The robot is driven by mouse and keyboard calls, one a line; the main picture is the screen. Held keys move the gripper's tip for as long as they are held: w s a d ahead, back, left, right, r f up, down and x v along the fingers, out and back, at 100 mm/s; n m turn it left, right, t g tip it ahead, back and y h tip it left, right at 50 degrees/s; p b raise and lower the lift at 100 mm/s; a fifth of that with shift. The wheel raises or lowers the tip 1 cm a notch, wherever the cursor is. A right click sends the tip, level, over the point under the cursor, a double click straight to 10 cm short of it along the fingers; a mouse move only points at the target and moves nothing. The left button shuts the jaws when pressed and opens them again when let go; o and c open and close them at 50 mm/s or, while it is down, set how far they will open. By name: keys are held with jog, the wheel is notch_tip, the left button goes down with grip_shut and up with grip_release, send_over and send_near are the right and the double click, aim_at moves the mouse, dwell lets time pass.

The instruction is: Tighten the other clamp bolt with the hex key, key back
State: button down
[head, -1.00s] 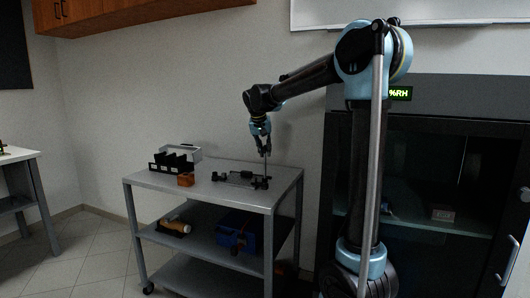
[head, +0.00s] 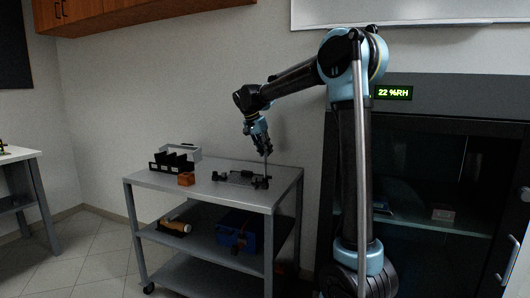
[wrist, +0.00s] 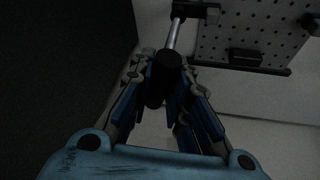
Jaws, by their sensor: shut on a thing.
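My gripper (head: 263,149) is above the right part of the cart top. It is shut on the hex key, whose dark handle (wrist: 163,82) sits between the fingers in the wrist view. The key's bright shaft (wrist: 174,33) points to a dark clamp (wrist: 196,11) at the edge of a perforated plate (wrist: 255,30). In the head view the thin shaft (head: 267,171) goes down to the right-hand dark clamp (head: 260,183). I cannot tell whether the tip is seated in a bolt. Another dark clamp (head: 218,176) is at the left of the plate.
A black rack (head: 172,161) and an orange block (head: 186,179) stand on the left of the cart top (head: 150,180). A tan-handled tool (head: 175,226) and a blue bin (head: 236,238) are on the shelf below. A dark cabinet (head: 450,150) stands at the right.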

jog(key=shift+m, duration=0.6)
jog(key=shift+r, duration=0.1)
jog(key=shift+r, duration=0.35)
jog(key=n+t+y, duration=0.1)
jog(key=n, duration=0.4)
jog(key=shift+d+n, duration=0.1)
jog(key=shift+n, duration=0.2)
jog(key=n+y, duration=0.2)
jog(key=n, duration=0.2)
jog(key=shift+n+t, duration=0.3)
jog(key=shift+t, duration=0.1)
